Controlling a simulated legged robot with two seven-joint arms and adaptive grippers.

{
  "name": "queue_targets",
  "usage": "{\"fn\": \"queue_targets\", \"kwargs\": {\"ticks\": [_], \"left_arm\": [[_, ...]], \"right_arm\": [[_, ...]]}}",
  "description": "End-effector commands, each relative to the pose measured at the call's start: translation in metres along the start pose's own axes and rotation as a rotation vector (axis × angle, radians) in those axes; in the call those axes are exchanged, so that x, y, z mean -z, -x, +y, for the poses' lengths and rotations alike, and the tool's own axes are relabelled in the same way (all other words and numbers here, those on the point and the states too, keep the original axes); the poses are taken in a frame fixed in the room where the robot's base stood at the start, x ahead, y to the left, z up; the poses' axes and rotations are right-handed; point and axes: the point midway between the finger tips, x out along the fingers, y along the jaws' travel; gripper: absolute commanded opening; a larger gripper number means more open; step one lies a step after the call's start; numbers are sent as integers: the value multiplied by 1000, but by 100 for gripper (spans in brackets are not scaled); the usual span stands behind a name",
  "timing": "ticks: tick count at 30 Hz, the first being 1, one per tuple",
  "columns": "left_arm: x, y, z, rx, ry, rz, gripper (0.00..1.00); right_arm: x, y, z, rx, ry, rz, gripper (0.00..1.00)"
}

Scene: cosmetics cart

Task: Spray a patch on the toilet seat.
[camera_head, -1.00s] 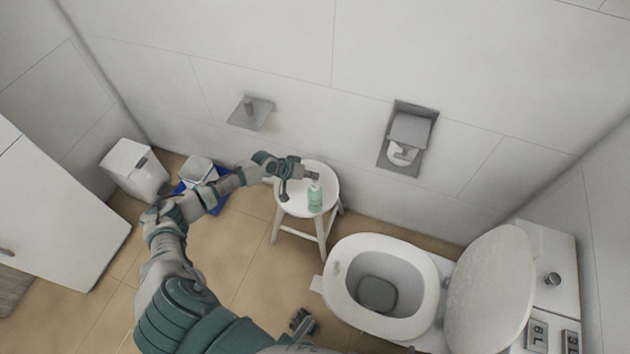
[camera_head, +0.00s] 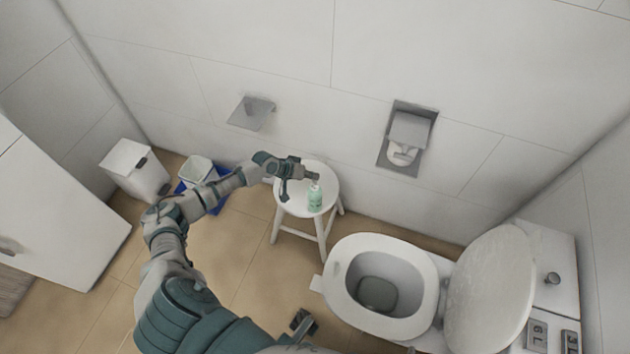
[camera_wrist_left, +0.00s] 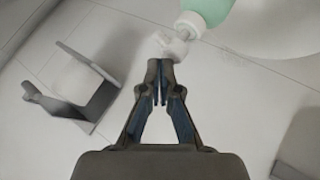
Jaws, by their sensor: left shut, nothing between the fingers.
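A pale green bottle (camera_head: 315,200) with a white pump top stands on a round white stool (camera_head: 290,200). My left gripper (camera_head: 312,177) is shut and empty, at the bottle's top. In the left wrist view its closed tips (camera_wrist_left: 160,78) point at the white nozzle (camera_wrist_left: 170,45); I cannot tell whether they touch. The bottle's green body (camera_wrist_left: 208,8) is cut off at the upper edge. The toilet seat (camera_head: 334,285) surrounds the open bowl, with the lid (camera_head: 490,290) raised. I see no distinct patch on it. A dark shape at the bottom may be my right gripper (camera_head: 303,322); its jaws are unclear.
A paper holder (camera_head: 408,135) and a grey wall fixture (camera_head: 252,112) are on the back wall. A white bin (camera_head: 135,168) and a small bucket (camera_head: 196,170) on blue stand at left. A white cabinet (camera_head: 55,215) stands far left.

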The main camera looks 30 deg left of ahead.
Motion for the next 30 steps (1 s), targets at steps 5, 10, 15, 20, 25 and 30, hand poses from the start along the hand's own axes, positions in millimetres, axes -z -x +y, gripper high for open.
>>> {"fn": "queue_targets", "kwargs": {"ticks": [5,10,15,20,25,30], "left_arm": [[-4,-4,-1,0,1,-1,0],[-5,-5,-2,0,0,-2,0],[-5,-5,-2,0,1,-2,0],[-6,-6,-3,0,1,-3,0],[-7,-7,-3,0,1,-3,0],[-3,-2,-1,0,1,-2,0]], "right_arm": [[0,0,0,0,0,-1,40],[0,0,0,-1,0,-1,40],[-2,0,1,-1,0,-2,40],[-2,-1,1,0,0,-2,40],[-2,-1,0,0,0,-2,40],[2,3,0,-1,0,4,40]]}}
